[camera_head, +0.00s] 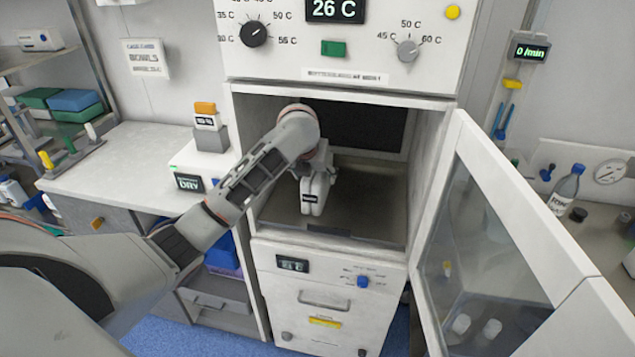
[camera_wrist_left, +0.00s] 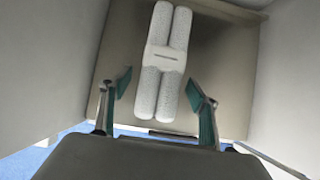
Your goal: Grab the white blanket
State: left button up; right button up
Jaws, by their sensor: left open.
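The white blanket (camera_wrist_left: 168,88) lies as two parallel rolls joined by a white band on the floor of the open cabinet, seen in the left wrist view. In the head view the white blanket (camera_head: 314,188) shows inside the cabinet, partly hidden by my left wrist. My left gripper (camera_wrist_left: 160,78) is open and empty, with one green-lined finger on each side of the blanket's near half. In the head view my left gripper (camera_head: 320,160) is inside the cabinet, its fingers hard to make out. My right gripper is not in view.
The warming cabinet's side walls (camera_head: 428,165) and front edge (camera_head: 330,245) surround the opening. Its glass door (camera_head: 500,240) stands open to the right. A counter (camera_head: 115,165) with a small device (camera_head: 190,180) is at the left. A bottle (camera_head: 566,188) stands at the right.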

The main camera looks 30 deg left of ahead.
pick_arm(q)
jog(key=shift+w+a, duration=0.25)
jog(key=shift+w, duration=0.95)
jog(key=shift+x, duration=1.45)
jog(key=c, duration=1.4)
